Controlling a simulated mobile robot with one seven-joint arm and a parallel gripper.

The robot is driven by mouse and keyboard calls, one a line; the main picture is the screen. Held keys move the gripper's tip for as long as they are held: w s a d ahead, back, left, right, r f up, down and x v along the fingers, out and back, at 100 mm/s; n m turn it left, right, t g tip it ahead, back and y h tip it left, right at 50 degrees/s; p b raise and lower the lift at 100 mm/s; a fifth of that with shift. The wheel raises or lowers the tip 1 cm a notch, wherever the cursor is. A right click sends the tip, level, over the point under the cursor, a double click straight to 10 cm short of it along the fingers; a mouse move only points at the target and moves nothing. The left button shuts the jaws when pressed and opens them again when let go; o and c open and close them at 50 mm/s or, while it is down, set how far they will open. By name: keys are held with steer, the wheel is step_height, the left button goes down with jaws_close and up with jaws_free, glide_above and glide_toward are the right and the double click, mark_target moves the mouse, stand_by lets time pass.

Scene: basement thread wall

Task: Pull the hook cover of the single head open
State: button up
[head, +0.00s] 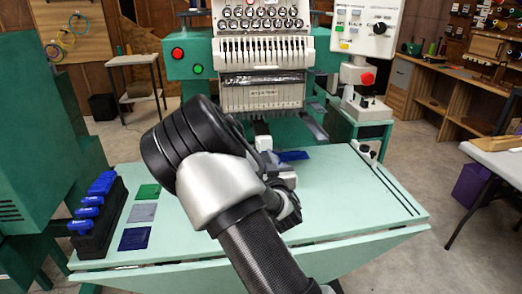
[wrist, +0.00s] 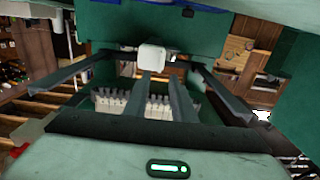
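The single embroidery head (head: 263,90) is pale, with a row of needle parts, and stands at the back centre in the head view. Below it a dark arm ends in a small white block (head: 264,143), which seems to be the hook cover; the block also shows in the wrist view (wrist: 151,58), upper centre. I see no gap that marks it as open. My gripper (head: 283,177) is just in front of the block and slightly right, mostly hidden behind my wrist.
The pale green table (head: 370,205) has free room on the right. Green, grey and navy patches (head: 141,213) and a black rack (head: 97,222) with blue pieces are on the left. A blue piece (head: 292,156) lies by the block. Dark bars (wrist: 225,97) flank it.

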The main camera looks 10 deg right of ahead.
mark_target(260, 145)
steer(key=shift+w, duration=2.65)
jaws_close()
